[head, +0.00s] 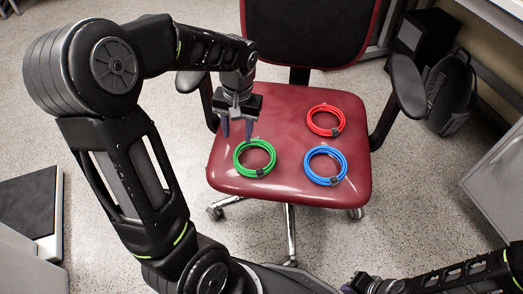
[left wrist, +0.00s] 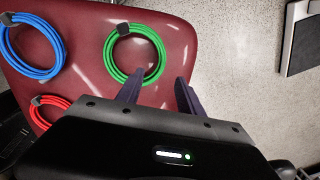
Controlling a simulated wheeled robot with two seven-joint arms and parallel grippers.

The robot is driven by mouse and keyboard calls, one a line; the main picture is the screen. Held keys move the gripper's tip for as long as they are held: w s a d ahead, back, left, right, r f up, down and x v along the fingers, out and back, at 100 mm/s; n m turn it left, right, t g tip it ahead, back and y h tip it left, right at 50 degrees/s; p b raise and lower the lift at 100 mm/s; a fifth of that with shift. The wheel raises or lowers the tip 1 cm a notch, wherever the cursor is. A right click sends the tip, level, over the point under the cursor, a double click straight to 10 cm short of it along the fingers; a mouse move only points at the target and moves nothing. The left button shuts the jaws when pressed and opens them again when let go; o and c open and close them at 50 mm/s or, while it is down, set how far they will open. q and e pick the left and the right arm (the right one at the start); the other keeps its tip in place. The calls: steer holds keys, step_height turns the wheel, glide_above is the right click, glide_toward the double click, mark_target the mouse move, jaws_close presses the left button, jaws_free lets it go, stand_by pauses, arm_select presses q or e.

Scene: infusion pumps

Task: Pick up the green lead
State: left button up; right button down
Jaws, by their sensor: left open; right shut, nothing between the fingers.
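The green lead (head: 239,168), a coiled ring with a dark tie, lies on the red chair seat (head: 290,140) at its left side. It also shows in the left wrist view (left wrist: 160,60). My left gripper (head: 237,133) is open, with its fingers pointing down just behind the green lead. In the left wrist view the left gripper's fingertips (left wrist: 160,90) are close to the ring's near edge, with nothing between them. I cannot tell the exact height above the seat. My right gripper is not clearly visible; only part of my right arm shows at the lower right.
A red lead (head: 311,121) and a blue lead (head: 309,168) lie coiled to the right on the seat. The chair has armrests (head: 406,85) on both sides and a backrest (head: 310,30) behind. A backpack (head: 450,95) stands on the floor at right.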

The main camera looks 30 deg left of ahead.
mark_target(237, 152)
arm_select(q)
steer(key=shift+s+r, duration=0.1)
steer(key=shift+s, duration=0.05)
steer(key=shift+a+f+b, duration=0.1)
steer(key=shift+f+b, duration=0.35)
steer(key=shift+f, duration=0.9)
steer(key=shift+f, duration=0.1)
step_height(237, 152, down, 4)
steer(key=shift+s+a+f+b, duration=0.1)
steer(key=shift+s+b, duration=0.05)
steer(key=shift+b, duration=1)
steer(key=shift+f, duration=0.45)
jaws_close()
